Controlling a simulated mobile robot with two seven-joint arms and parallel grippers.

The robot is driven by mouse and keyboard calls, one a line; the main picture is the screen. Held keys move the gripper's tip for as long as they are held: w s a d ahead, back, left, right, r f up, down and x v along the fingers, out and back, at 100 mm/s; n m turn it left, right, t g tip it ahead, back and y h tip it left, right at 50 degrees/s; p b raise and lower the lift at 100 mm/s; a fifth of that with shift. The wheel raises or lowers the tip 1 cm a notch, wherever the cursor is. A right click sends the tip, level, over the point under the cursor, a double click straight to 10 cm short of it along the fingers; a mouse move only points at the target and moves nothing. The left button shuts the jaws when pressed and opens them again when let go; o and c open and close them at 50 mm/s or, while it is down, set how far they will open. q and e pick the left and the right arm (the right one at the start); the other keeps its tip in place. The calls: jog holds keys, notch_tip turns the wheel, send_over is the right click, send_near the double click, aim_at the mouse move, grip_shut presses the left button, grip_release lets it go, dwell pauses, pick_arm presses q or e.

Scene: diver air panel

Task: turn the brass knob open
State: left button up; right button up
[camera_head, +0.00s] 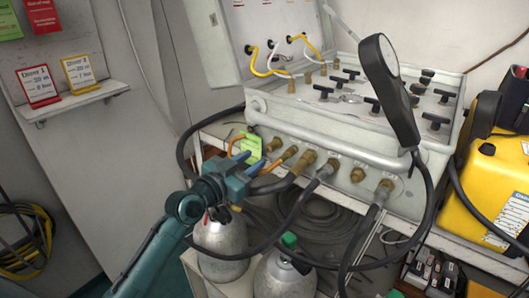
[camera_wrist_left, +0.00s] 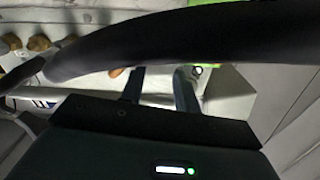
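The grey air panel box (camera_head: 440,170) carries a row of brass fittings on its front face, some with hoses. A bare brass knob-like fitting (camera_head: 273,145) is near its left end; I cannot tell for certain which one is the task's knob. My left gripper (camera_head: 248,162) is just left of and below this fitting, beside a green tag (camera_head: 247,146). Its two blue fingers are apart, with nothing clearly held between them. In the left wrist view the fingers (camera_wrist_left: 160,88) also stand apart, and brass fittings (camera_wrist_left: 38,43) show at upper left. My right gripper is out of view.
A thick black hose (camera_wrist_left: 180,40) crosses close before the wrist camera. Hoses hang from the panel front. A black round gauge (camera_head: 385,85) stands at the panel's right. Grey cylinders (camera_head: 220,245) are below, and a yellow case (camera_head: 490,190) is at right.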

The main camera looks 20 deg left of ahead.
aim_at(268, 149)
pick_arm(q)
jog(key=x, duration=0.5)
jog(key=shift+w+d, duration=0.2)
jog(key=shift+w, duration=0.15)
jog(key=shift+c, duration=0.3)
grip_shut()
